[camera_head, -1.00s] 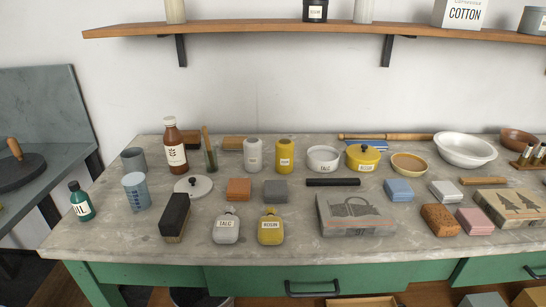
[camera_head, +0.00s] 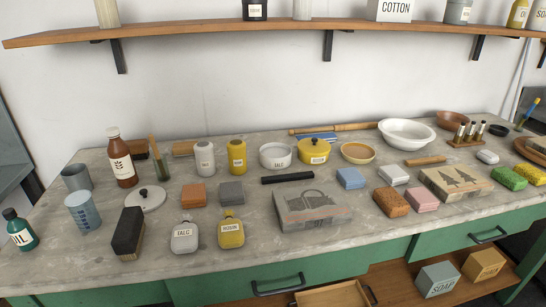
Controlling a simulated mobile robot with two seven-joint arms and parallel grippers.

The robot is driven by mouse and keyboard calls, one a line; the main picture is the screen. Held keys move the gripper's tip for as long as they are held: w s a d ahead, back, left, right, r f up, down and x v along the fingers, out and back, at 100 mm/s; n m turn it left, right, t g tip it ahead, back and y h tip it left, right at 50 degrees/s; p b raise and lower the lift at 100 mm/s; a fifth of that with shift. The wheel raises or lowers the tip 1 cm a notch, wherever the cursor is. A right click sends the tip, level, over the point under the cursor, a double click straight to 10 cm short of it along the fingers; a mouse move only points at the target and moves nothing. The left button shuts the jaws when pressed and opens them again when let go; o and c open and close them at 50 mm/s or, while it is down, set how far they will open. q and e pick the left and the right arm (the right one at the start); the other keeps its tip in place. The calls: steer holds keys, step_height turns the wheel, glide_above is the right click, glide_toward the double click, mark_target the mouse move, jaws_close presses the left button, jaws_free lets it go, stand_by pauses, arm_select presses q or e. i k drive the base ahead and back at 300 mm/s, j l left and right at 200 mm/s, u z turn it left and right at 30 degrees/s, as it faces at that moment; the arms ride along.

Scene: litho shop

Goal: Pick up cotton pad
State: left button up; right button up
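A small white block-like pad (camera_head: 393,175) lies on the grey stone worktop, between a light blue block (camera_head: 351,178) and a wooden roller (camera_head: 426,161). A smaller rounded white piece (camera_head: 487,157) lies farther right, near the rack of small bottles. I cannot tell for certain which of the two is the cotton pad. A white box labelled COTTON (camera_head: 393,10) stands on the wall shelf, cut off at the top. Neither of my grippers is in view.
The worktop (camera_head: 80,262) is crowded. Two litho stones (camera_head: 308,208) (camera_head: 455,184), pink (camera_head: 423,200) and brown (camera_head: 390,201) blocks lie near the white pad. A white bowl (camera_head: 407,133) stands behind it. An open drawer (camera_head: 335,297) sits below the front edge.

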mark_target(486, 156)
steer(key=z, duration=1.35)
steer(key=i+l+u, duration=0.1)
steer(key=i+l, duration=0.45)
steer(key=l, duration=0.15)
steer(key=i+l+u, duration=0.15)
steer(key=l, duration=0.25)
steer(key=i+l+u, duration=0.1)
steer(key=i+l, duration=0.25)
